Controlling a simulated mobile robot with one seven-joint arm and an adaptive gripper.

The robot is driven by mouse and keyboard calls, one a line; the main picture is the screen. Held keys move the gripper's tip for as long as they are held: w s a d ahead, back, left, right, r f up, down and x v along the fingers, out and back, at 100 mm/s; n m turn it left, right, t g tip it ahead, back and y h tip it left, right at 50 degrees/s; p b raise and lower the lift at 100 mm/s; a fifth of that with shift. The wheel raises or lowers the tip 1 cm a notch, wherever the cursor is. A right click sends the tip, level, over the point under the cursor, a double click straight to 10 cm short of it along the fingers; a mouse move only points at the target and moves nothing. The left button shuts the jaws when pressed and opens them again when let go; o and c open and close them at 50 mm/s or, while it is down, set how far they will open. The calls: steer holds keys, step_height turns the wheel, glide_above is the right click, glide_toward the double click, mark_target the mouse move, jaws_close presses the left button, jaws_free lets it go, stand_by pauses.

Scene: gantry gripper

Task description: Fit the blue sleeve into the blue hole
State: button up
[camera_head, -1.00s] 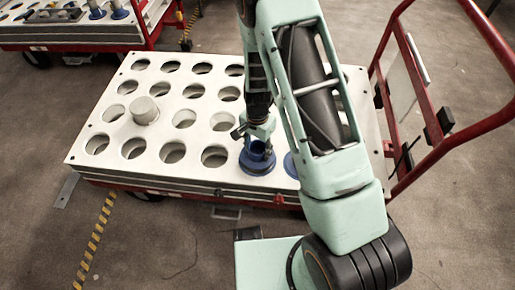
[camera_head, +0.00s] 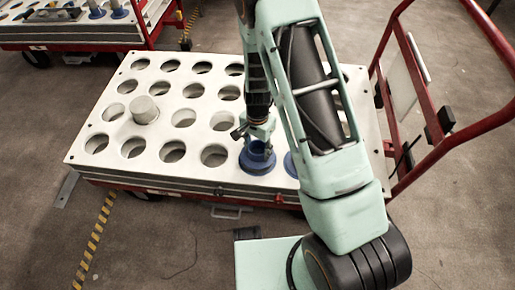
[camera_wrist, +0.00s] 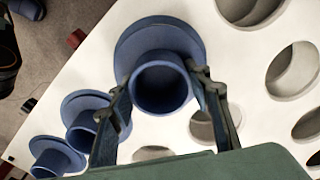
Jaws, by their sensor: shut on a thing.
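The blue sleeve (camera_wrist: 160,85) is an open-ended tube between the two fingers of my gripper (camera_wrist: 168,98), which is shut on it. In the head view my gripper (camera_head: 256,133) points down over the front row of the white plate. The sleeve also shows there (camera_head: 258,150), seemingly upright.
The white plate (camera_head: 190,151) has rows of round holes, one with a pale cylinder (camera_head: 144,110). More blue rings with tubes (camera_wrist: 84,128) stand beside the held sleeve. A red cart frame (camera_head: 398,100) rises at the right. Another cart (camera_head: 70,32) stands at the back left.

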steer(key=shift+f+b, duration=1)
steer(key=shift+f, duration=0.4)
steer(key=o, duration=1.4)
steer(key=shift+r, duration=0.1)
step_height(320, 180, up, 12)
steer(key=shift+f, duration=0.1)
